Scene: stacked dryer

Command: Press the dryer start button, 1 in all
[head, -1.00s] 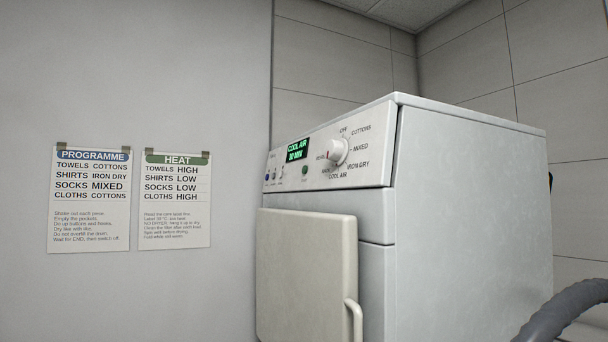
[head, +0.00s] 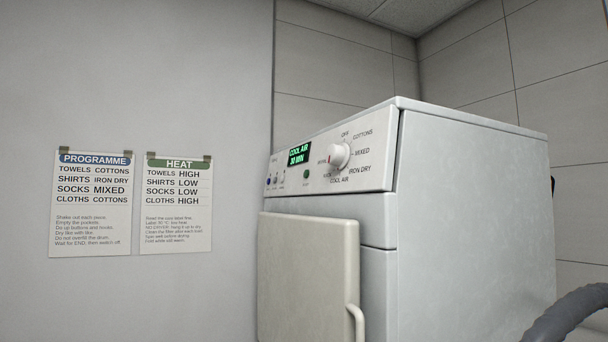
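The white dryer (head: 470,210) stands at the right of the head view, its control panel turned to the left. On the panel, a green round button (head: 307,174) sits below the display; its label is too small to read surely. The lit display (head: 299,154) reads COOL AIR, 30 MIN. The programme dial (head: 339,156) has a red mark, with OFF, COTTONS, MIXED, IRON DRY and COOL AIR around it. Small knobs or buttons (head: 274,180) are at the panel's left end. Neither gripper shows.
The dryer's cream door (head: 308,275) with its handle (head: 356,322) is below the panel. A grey hose (head: 570,315) is at the lower right. PROGRAMME (head: 93,204) and HEAT (head: 177,204) sheets hang on the left wall.

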